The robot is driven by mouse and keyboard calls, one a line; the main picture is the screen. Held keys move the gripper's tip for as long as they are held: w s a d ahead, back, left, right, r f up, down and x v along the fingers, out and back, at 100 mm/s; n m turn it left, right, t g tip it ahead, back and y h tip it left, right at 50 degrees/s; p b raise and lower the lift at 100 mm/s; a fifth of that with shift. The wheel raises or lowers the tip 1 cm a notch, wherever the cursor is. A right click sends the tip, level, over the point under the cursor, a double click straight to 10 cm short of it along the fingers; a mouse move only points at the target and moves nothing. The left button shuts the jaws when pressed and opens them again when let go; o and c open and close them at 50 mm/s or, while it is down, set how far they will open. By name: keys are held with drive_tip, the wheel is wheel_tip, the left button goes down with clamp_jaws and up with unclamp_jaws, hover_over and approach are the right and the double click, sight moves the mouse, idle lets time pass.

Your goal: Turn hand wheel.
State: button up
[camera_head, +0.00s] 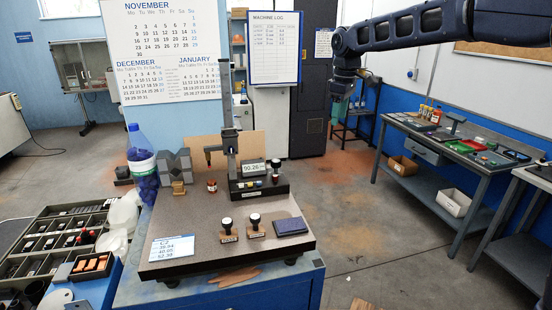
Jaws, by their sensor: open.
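A measuring stand with a tall dark column (229,112) rises from the dark stone plate (200,245) on the blue bench. Its base carries a small display (254,168) reading about 90.26. A small dark round knob (276,168) sits at the right of the display; it may be the hand wheel, but it is too small to tell. My gripper (336,128) hangs from my arm at the upper right, pointing down. It is open and appears empty, in the air right of the stand, apart from it.
Two stamps (255,226) and a dark ink pad (291,226) lie on the plate's front. A label card (172,248), blue bottle (141,165) and grey V-block (176,170) are at the left. A workbench (445,160) stands right. Open floor lies between the benches.

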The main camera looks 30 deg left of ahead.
sight(276, 161)
drive_tip(key=s+a+f+n, duration=0.25)
drive_tip(key=s+a, duration=0.25)
drive_tip(key=a, duration=0.4)
drive_tip(key=s+a+f+n, duration=0.2)
drive_tip(key=s+a+f, duration=0.15)
drive_tip(key=a, duration=0.45)
drive_tip(key=shift+g+h, duration=0.3)
drive_tip(key=shift+h, duration=0.1)
drive_tip(key=f, duration=0.9)
drive_tip(key=shift+s+f, duration=0.4)
drive_tip(key=c, duration=1)
